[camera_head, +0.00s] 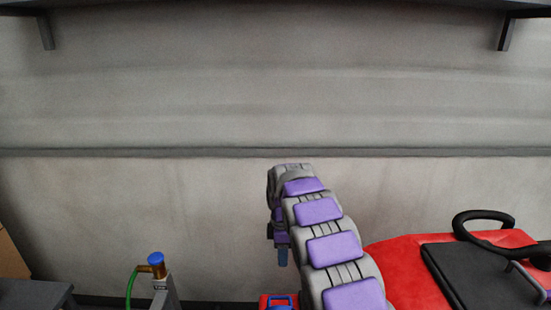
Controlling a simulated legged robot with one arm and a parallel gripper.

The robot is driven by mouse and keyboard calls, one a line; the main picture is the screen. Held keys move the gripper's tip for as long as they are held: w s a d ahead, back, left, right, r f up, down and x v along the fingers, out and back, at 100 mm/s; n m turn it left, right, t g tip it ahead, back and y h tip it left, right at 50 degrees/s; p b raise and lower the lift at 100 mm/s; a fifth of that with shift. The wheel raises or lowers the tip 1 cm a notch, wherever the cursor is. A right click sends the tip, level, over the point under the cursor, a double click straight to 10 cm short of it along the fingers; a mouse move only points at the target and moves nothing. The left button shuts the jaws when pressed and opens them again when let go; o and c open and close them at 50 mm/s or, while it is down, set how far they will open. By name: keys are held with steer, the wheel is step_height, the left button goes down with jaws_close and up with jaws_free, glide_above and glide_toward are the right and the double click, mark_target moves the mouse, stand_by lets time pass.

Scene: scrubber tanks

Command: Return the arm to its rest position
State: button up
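My arm, grey with purple pads, reaches from the bottom edge right of centre up to the middle of the view. My gripper (282,258) hangs at the far end of the arm and points down. It is small, dark and partly hidden by the arm's end, so its opening does not show clearly. I see nothing clearly held in it. A small red and blue object (278,301) shows at the bottom edge below the gripper and is cut off by the frame.
A red machine (403,258) with a black steering wheel (483,228) stands at the right, near the arm. A blue cap (156,259) on a post with a green hose (130,289) is at lower left. A dark surface (35,294) lies far left. A grey wall (190,100) fills the back.

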steer(key=s+d+r+m, duration=0.3)
steer(key=s, duration=0.4)
steer(key=s+d+r+m, duration=0.3)
steer(key=s, duration=0.4)
steer(key=s+d+r+m, duration=0.3)
steer(key=s+r+m, duration=0.1)
steer(key=s, duration=0.3)
steer(key=s+d+f+m+b, duration=0.1)
steer(key=s+f+m, duration=0.1)
steer(key=s, duration=1.1)
steer(key=s+d+f+m+g, duration=0.1)
steer(key=s+m, duration=0.4)
steer(key=s, duration=0.8)
steer(key=shift+s+d+f+m+b, duration=0.3)
steer(key=shift+s+f+b, duration=0.1)
steer(key=shift+f, duration=0.45)
